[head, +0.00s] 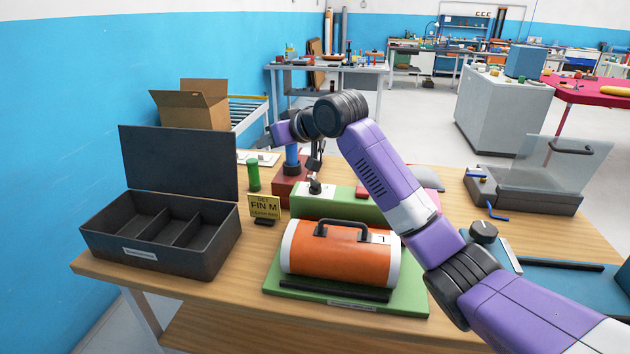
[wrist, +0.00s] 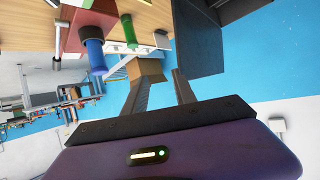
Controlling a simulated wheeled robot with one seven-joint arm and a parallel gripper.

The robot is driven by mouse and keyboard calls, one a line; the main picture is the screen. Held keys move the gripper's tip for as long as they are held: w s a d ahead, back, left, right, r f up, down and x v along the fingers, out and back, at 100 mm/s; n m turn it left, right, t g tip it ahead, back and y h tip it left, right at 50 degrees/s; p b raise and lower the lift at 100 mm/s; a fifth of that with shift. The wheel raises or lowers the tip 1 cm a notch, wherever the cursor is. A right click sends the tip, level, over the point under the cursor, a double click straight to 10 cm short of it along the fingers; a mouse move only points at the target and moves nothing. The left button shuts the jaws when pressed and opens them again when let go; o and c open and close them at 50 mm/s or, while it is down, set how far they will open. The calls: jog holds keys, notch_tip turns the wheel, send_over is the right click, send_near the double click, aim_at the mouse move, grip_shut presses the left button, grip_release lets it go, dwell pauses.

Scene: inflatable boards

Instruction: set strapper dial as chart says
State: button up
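A yellow sign (head: 264,206) reading "SET FIN M", with a smaller line too small to read, stands near the table's middle. Behind it a green block (head: 345,208) carries a black knob (head: 315,187) on a white plate; its setting is unreadable. A blue machine (head: 565,285) at right has a dark round dial (head: 483,231) with a pale plate beside it, also unreadable. I cannot tell which belongs to the strapper. My gripper (head: 269,137) is raised above the table's back, pointing left. In the wrist view its two fingers (wrist: 158,84) are apart with nothing held.
A black compartment box (head: 160,229) with raised lid stands left. An orange cylinder (head: 338,252) with a handle lies on a green base in front. A red block with a blue post (head: 292,158) and a green cylinder (head: 253,175) stand near my gripper. A clear-lidded case (head: 530,190) is at right.

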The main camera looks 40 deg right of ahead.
jog(key=s+d+g+h, duration=0.1)
jog(key=s+d+g, duration=0.2)
jog(key=d, duration=0.2)
jog(key=m+g, duration=0.1)
jog(key=g, duration=0.4)
send_near(314, 180)
jog(key=f, duration=0.1)
jog(key=x, duration=0.7)
jog(key=shift+w+d+f, duration=0.1)
jog(key=shift+w+f, duration=0.15)
jog(key=shift+w, duration=0.15)
grip_shut()
